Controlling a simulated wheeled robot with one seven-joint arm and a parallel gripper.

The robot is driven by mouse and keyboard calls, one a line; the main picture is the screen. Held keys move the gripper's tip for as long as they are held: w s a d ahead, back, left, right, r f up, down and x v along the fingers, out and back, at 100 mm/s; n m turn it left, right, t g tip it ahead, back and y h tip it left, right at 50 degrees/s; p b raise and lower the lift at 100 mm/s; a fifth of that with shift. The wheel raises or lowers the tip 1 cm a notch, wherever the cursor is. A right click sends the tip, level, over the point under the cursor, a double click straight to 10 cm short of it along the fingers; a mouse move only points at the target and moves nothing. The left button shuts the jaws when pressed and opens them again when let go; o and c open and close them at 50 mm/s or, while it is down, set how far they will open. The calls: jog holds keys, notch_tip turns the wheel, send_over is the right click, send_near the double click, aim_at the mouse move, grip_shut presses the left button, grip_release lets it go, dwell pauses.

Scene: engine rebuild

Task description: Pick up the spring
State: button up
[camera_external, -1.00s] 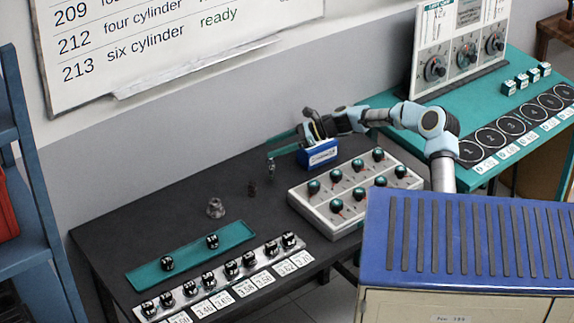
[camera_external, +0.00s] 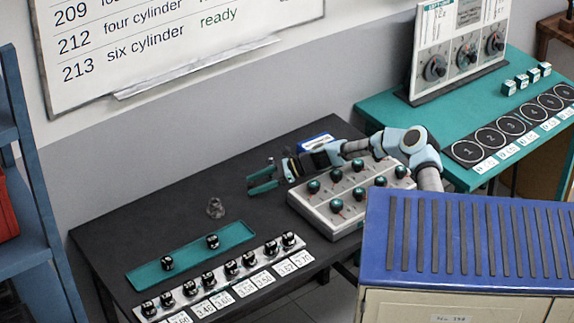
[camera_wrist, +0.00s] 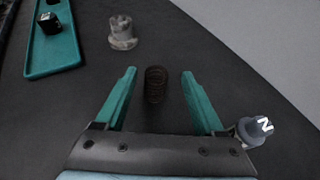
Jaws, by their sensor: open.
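The spring (camera_wrist: 156,84) is a small dark coil standing on the black bench in the wrist view. It lies between the two teal fingers of my gripper (camera_wrist: 159,72), with a gap on each side. My gripper (camera_external: 252,184) is open and low over the bench in the external view. The spring cannot be made out there, as the gripper covers that spot.
A grey metal part (camera_wrist: 122,33) stands beyond the fingertips, left of the spring. A grey piece with a white-marked top (camera_wrist: 256,129) is close beside the right finger's base. A teal tray (camera_external: 190,258) and a knob box (camera_external: 340,215) flank the open bench.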

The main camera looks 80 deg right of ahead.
aim_at(244, 196)
jog(key=p+x, duration=0.1)
jog(key=x, duration=0.2)
jog(key=shift+w+a+p, duration=0.3)
jog(key=shift+a+p, duration=0.05)
jog(key=shift+w+f, duration=0.25)
jog(key=shift+w, duration=0.05)
jog(key=shift+a, duration=0.1)
grip_shut()
